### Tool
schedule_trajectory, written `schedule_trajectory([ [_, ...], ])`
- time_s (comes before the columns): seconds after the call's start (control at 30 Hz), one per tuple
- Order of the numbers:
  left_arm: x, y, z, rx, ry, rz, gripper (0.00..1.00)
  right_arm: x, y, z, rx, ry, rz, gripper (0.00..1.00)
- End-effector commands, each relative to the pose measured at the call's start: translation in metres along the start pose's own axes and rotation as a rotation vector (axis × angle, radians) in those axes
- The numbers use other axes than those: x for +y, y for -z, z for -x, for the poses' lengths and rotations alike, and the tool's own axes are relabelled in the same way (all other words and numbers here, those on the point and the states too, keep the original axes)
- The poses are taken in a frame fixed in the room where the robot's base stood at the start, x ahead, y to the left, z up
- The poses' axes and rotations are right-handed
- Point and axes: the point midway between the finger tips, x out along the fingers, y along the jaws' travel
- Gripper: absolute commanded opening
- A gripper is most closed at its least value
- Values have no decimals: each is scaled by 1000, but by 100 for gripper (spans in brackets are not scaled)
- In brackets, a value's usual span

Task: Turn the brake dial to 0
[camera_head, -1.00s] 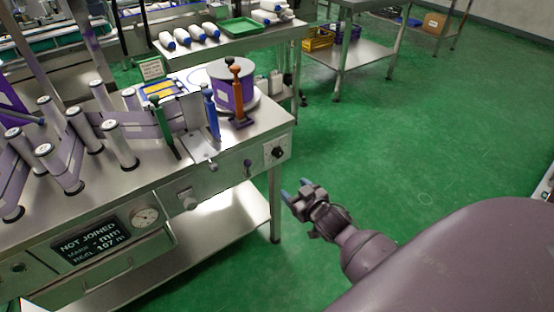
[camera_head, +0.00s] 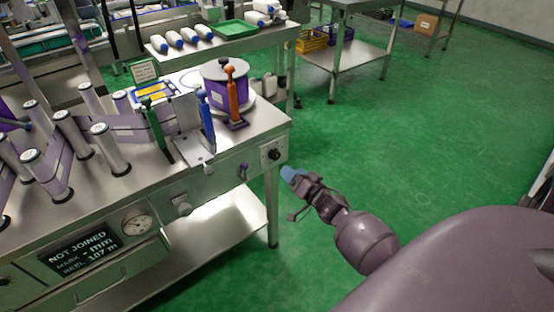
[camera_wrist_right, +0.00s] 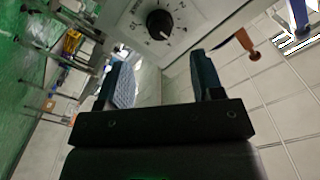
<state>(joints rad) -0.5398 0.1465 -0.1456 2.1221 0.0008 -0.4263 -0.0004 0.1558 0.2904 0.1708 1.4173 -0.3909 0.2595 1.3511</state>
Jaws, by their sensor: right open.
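The brake dial (camera_head: 273,155) is a black round knob on a pale plate at the right end of the machine's front panel. In the right wrist view the dial (camera_wrist_right: 159,24) shows near the top, with printed marks around it and a light line on the knob; the marks are too small to read surely. My right gripper (camera_head: 291,174) is just below and right of the dial, apart from it. In the wrist view its blue-padded fingers (camera_wrist_right: 160,82) are spread and empty, with the dial beyond them. My left gripper is not in view.
A small purple-grey knob (camera_head: 243,171) and a pale metal knob (camera_head: 182,207) sit left of the dial on the panel. A display (camera_head: 80,247) reads NOT JOINED. A purple reel (camera_head: 224,93) stands above on the table.

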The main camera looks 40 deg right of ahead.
Motion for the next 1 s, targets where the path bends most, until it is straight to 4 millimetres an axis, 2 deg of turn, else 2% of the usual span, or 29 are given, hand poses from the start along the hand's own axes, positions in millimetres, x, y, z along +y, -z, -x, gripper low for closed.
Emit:
schedule_trajectory([
  [0.03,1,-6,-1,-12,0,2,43,2,-2,-9,-2,-1,0,61],
  [0.2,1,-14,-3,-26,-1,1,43,2,-3,-38,-3,-3,1,61],
  [0.5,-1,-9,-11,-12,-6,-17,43,2,-2,-75,-2,-2,2,61],
  [0.7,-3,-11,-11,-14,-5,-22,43,1,-1,-83,-2,-3,2,61],
  [0.97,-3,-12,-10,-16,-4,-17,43,1,0,-84,-1,-2,2,61],
  [1.0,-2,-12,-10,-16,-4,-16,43,1,0,-84,-1,-2,2,55],
])
